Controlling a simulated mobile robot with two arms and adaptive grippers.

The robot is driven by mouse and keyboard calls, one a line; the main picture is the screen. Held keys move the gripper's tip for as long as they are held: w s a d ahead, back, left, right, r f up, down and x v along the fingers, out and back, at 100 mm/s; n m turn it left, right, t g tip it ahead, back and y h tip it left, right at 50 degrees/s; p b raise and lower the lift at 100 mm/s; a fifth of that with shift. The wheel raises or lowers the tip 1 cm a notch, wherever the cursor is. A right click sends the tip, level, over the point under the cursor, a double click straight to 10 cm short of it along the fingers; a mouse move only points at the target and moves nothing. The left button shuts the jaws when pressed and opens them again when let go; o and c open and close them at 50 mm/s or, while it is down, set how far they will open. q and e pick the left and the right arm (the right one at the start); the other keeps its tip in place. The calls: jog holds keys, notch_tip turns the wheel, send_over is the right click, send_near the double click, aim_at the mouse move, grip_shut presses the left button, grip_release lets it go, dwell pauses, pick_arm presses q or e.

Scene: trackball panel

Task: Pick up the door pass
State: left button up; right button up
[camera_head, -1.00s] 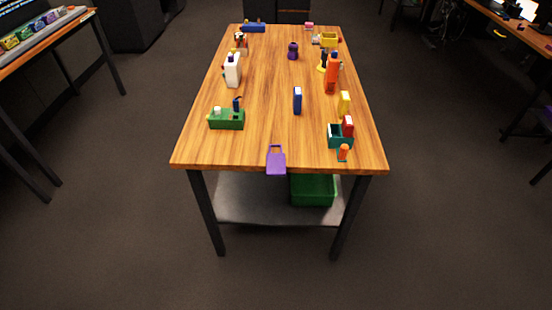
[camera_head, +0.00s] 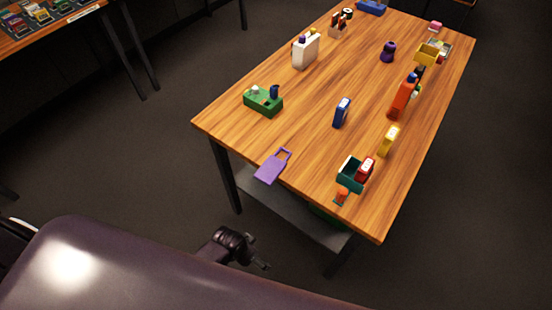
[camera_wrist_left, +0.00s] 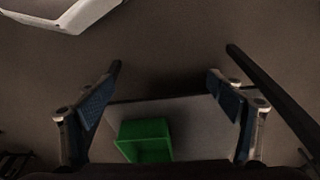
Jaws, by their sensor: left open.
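A flat purple tag with an open loop at one end, which looks like the door pass (camera_head: 270,170), lies at the front edge of the table. Its solid end sticks out over the edge and its loop points in over the tabletop. My left gripper (camera_wrist_left: 162,88) is open and empty in the left wrist view, with its two blue-padded fingers well apart. The door pass does not show in that view. In the head view a dark arm end of mine (camera_head: 232,246) is in front of the table, apart from the door pass. My right gripper is not identifiable.
On the table (camera_head: 225,120) stand a green block (camera_head: 263,102), a blue box (camera_head: 341,112) and a teal holder (camera_head: 349,177) with a red item. Below is a grey shelf (camera_head: 290,215) with a green bin (camera_wrist_left: 145,140). The tabletop around the door pass is clear.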

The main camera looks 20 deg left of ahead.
pick_arm(q)
jog(key=w+d+r+m+h+p, duration=0.1)
jog(key=w+d+r+m+p, duration=0.15)
jog(key=r, duration=0.65)
jog(key=w+d+r+m+p, duration=0.1)
jog(key=w+d+r, duration=0.2)
jog(key=r, duration=0.6)
notch_tip(320, 180, up, 19)
jog(key=m+g+y+p, duration=0.2)
jog(key=m, duration=1.1)
send_over(270, 169)
jog(key=shift+d+f, duration=0.15)
jog(key=shift+d, duration=0.05)
notch_tip(270, 169, down, 7)
jog(key=shift+a+r+p, duration=0.1)
jog(key=shift+a+p, duration=0.05)
jog(key=shift+p, duration=1)
jog(key=shift+f, duration=0.4)
pick_arm(e)
notch_tip(270, 169, up, 9)
jog(key=s+a, duration=0.1)
jog(key=s, duration=0.1)
jog(key=shift+a, duration=0.3)
pick_arm(q)
jog(key=c, duration=1)
jog(key=shift+c, duration=0.8)
pick_arm(e)
jog(key=shift+a, duration=0.15)
